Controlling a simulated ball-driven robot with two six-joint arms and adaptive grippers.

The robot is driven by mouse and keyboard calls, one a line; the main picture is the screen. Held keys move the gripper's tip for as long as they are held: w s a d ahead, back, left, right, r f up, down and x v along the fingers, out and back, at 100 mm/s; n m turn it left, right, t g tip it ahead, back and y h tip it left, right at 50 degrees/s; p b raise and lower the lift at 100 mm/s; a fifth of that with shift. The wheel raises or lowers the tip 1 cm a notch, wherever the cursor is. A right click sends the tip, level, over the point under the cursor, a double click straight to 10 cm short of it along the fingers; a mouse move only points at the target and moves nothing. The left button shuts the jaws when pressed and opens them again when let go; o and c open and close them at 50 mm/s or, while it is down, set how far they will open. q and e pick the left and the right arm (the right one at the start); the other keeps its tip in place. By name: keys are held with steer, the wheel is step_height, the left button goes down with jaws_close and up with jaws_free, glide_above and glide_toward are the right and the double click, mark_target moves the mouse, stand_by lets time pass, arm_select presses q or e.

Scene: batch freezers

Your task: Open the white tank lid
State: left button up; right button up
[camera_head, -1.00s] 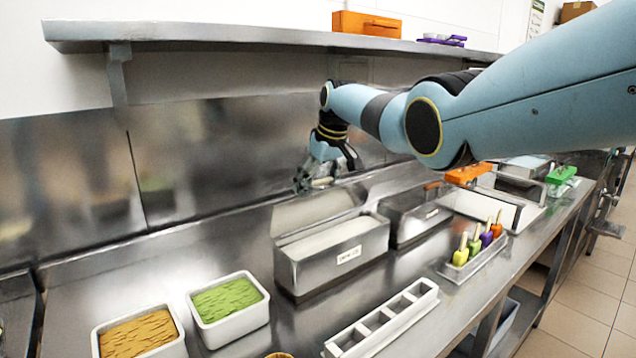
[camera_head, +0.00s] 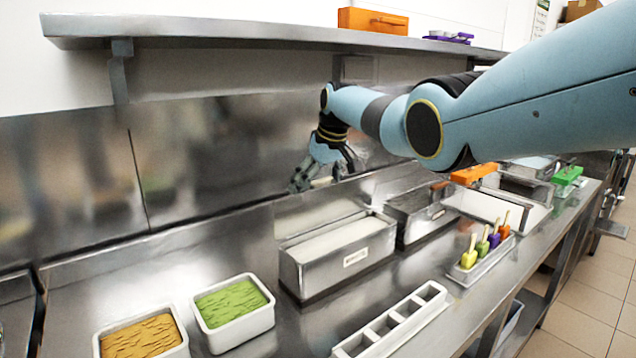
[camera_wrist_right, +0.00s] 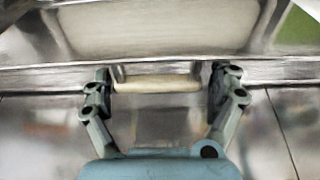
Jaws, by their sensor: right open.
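The white tank (camera_head: 350,262) is a metal box with a small label on its front, standing on the counter in the middle of the head view. Its top is uncovered and shows a white filling. Its lid (camera_head: 312,207) is raised behind the opening, standing up toward the back wall. My right gripper (camera_head: 325,176) is behind and above the lid. In the right wrist view my right gripper (camera_wrist_right: 163,92) is open, with one finger at each end of a pale lid handle (camera_wrist_right: 157,86). My left gripper is not in view.
A second metal tank (camera_head: 420,218) stands to the right. White tubs with green (camera_head: 236,326) and brown filling (camera_head: 140,340) are at front left. A white divided tray (camera_head: 390,325) and a rack of popsicles (camera_head: 490,262) sit in front. A shelf (camera_head: 240,32) overhangs the back.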

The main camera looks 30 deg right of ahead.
steer(key=shift+d+r, duration=0.1)
steer(key=shift+r, duration=0.1)
steer(key=v, duration=1.1)
steer(key=shift+s+r, duration=0.2)
steer(key=shift+r, duration=0.15)
